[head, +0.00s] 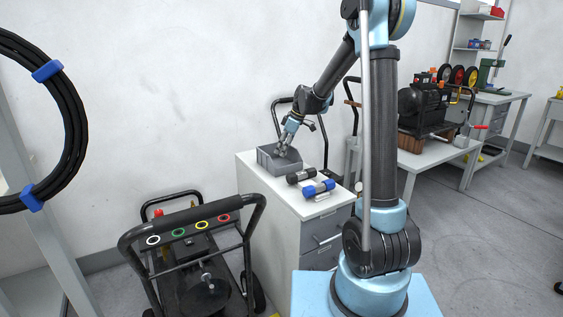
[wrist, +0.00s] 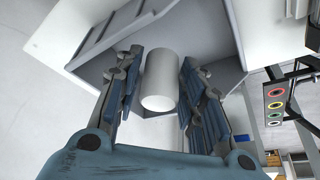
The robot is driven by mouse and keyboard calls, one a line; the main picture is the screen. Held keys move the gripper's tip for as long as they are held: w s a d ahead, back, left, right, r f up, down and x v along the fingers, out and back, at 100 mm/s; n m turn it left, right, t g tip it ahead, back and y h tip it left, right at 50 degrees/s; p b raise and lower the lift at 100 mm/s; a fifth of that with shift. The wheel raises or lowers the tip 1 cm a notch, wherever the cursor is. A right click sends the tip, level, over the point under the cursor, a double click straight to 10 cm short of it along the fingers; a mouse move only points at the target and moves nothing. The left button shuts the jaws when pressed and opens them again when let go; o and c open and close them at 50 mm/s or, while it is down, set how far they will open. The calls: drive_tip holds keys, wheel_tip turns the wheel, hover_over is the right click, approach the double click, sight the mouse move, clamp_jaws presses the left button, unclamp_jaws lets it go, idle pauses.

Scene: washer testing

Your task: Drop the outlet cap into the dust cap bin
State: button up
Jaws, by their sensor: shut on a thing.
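The outlet cap, a plain pale grey-white cylinder (wrist: 160,88), is between the two fingers of my gripper (wrist: 161,60) in the wrist view. My gripper is shut on it. In the head view my gripper (head: 283,150) points down at a grey open bin (head: 284,169), the dust cap bin, on a white cabinet. The bin's grey walls show behind the cap in the wrist view (wrist: 218,72). The cap cannot be made out in the head view. The bin's floor is largely hidden there.
On the cabinet top (head: 318,207), a black cylindrical part (head: 300,176) and a blue-ended one (head: 319,188) lie right of the bin. A black-framed pressure washer (head: 192,260) stands left of the cabinet. A bench with another machine (head: 424,105) is at the right.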

drive_tip(key=o, duration=0.9)
drive_tip(key=shift+c, duration=0.2)
drive_tip(key=shift+r, duration=0.1)
drive_tip(key=v, duration=1.1)
drive_tip(key=shift+d+r, duration=0.25)
drive_tip(key=shift+r, duration=0.05)
